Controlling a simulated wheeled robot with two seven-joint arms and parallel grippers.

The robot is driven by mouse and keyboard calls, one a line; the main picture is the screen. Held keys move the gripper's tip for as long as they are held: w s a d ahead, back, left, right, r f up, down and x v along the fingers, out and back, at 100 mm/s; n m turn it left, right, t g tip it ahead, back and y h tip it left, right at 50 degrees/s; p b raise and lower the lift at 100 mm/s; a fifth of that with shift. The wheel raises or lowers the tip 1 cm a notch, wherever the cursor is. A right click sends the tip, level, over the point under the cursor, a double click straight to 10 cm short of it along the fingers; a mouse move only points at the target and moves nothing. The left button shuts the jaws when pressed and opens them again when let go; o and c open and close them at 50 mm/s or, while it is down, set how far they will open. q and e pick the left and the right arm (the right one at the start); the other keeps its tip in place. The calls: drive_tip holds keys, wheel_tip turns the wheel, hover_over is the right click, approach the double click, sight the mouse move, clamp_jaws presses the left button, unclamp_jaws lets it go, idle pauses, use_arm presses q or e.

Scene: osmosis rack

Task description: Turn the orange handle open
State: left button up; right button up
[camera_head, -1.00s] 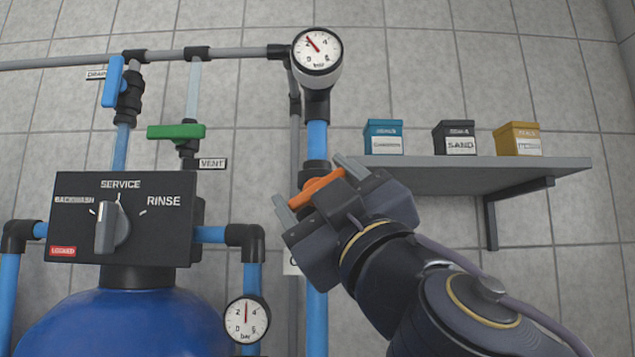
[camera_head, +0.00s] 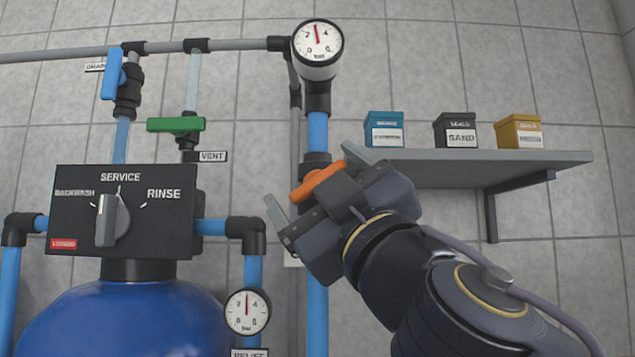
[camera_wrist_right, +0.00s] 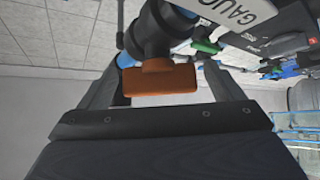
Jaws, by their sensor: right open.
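The orange handle (camera_head: 318,183) sits on the blue vertical pipe below the upper gauge, slanting from lower left to upper right. My right gripper (camera_head: 312,180) is open, with one finger beyond each end of the handle. In the right wrist view the orange handle (camera_wrist_right: 160,79) shows between the two spread fingers (camera_wrist_right: 168,88), with gaps visible on both sides. The handle's far side and the valve body are partly hidden by my gripper in the head view. My left gripper is not in view.
The upper gauge (camera_head: 318,42) is above the handle. The blue drain handle (camera_head: 112,74), green vent handle (camera_head: 176,125) and control box (camera_head: 75,212) are left. A wall shelf (camera_head: 500,168) with three small boxes is right, close to my gripper.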

drive_tip(key=b+v, duration=0.3)
drive_tip(key=v, duration=0.4)
drive_tip(key=shift+s+d+f, duration=0.15)
drive_tip(key=shift+s+f, duration=0.05)
drive_tip(key=shift+f, duration=0.05)
